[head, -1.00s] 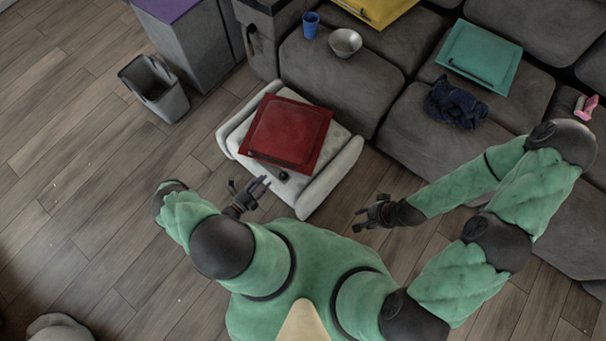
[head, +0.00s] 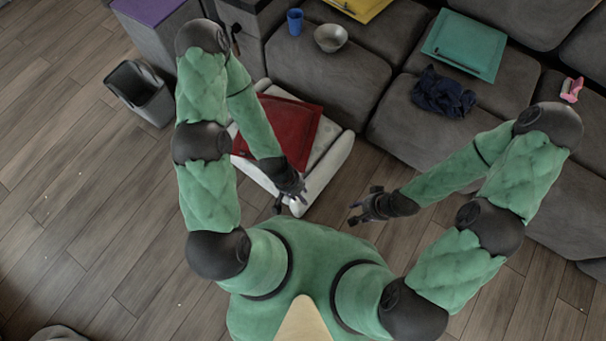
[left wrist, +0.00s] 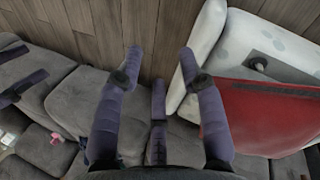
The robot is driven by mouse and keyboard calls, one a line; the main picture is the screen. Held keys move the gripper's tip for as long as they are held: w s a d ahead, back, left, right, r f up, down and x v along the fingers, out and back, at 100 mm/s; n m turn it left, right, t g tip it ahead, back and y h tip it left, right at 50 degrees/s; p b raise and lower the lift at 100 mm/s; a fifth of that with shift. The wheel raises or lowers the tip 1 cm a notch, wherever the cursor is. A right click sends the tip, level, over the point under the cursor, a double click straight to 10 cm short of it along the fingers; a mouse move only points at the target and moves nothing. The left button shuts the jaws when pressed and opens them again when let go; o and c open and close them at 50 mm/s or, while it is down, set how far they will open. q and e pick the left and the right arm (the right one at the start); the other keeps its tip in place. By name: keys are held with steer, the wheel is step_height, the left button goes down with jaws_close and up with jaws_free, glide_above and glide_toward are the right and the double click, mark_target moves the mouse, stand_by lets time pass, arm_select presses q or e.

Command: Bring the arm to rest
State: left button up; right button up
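My left arm is raised and bent at the left in the head view, with its gripper (head: 291,201) hanging over the near edge of the white padded stool (head: 331,166). In the left wrist view the left gripper (left wrist: 160,52) has its fingers spread apart, with nothing between them. My right gripper (head: 358,212) is in front of my body, over the floor right of the stool. Its fingers look apart and nothing shows in them. A red square board (head: 300,125) lies on the stool, partly hidden by my left arm.
A grey sofa (head: 345,85) runs along the back with a blue cup (head: 295,21), a metal bowl (head: 330,38), a teal board (head: 465,45) and a dark cloth (head: 443,92). A bin (head: 140,92) stands at left.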

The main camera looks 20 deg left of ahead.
arm_select(q)
steer(key=shift+w+d+r+m+t, duration=0.15)
steer(key=shift+d+r+m+t, duration=0.1)
steer(key=shift+r+m, duration=0.2)
steer(key=shift+w+d+r+m+t, duration=0.15)
steer(key=shift+d+r+m, duration=0.1)
steer(key=shift+r+m, duration=0.2)
step_height(320, 180, up, 5)
steer(key=p, duration=0.5)
steer(key=shift+r, duration=0.15)
